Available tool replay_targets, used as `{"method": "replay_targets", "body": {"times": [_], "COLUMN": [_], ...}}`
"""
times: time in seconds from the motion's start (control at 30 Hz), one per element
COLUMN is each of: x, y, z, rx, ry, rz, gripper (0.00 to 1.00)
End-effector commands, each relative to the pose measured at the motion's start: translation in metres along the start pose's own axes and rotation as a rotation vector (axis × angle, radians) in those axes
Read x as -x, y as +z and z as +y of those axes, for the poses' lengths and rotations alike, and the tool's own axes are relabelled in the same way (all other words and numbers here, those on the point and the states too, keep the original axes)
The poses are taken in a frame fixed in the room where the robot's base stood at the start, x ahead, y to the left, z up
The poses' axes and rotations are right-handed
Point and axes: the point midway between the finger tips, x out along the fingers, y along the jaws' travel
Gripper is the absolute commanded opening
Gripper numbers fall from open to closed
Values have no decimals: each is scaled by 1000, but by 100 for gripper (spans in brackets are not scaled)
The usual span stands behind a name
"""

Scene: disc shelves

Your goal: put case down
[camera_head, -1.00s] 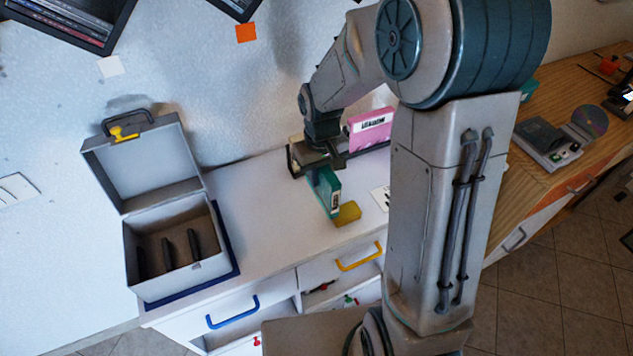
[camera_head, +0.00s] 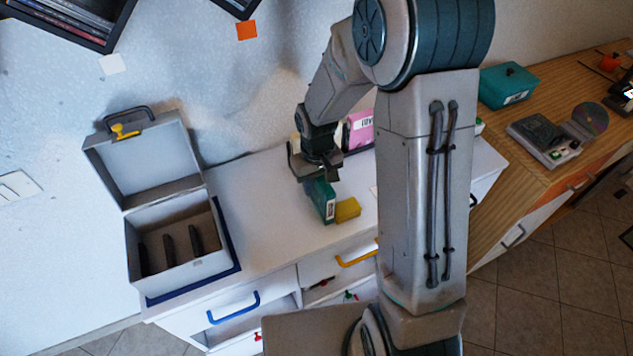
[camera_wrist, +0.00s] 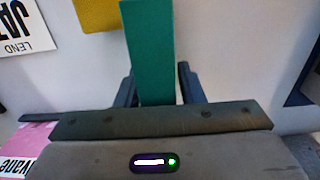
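The teal case (camera_head: 320,201) is upright below my gripper (camera_head: 320,176), above or on the white cabinet top (camera_head: 260,205). I cannot tell whether its lower edge touches the surface. In the wrist view the teal case (camera_wrist: 152,50) runs away from me between the two dark fingers of my gripper (camera_wrist: 158,88), which lie close against both its sides. The gripper is shut on it. The yellow block (camera_head: 347,209) sits right beside the case, and its edge also shows in the wrist view (camera_wrist: 97,14).
An open grey box (camera_head: 180,275) with dark dividers stands on a blue mat (camera_head: 226,240) to the left. A pink case (camera_head: 359,130) stands behind my gripper. The cabinet top between box and case is clear. A wooden counter (camera_head: 530,185) lies to the right.

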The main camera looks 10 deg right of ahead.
Motion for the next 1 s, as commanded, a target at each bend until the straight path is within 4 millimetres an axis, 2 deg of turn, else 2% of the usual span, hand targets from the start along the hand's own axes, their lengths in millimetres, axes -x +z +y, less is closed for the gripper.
{"method": "replay_targets", "body": {"times": [0.3, 0.47, 0.57, 0.9, 1.0], "x": [1, 11, 27, 97, 110], "y": [0, -1, -2, -1, -1], "z": [0, 0, 1, 0, 0], "rx": [0, 0, 0, 0, 0], "ry": [0, 1, 2, 1, 1], "rz": [0, 3, 6, 5, 4], "gripper": [43, 43, 43, 43, 43]}}
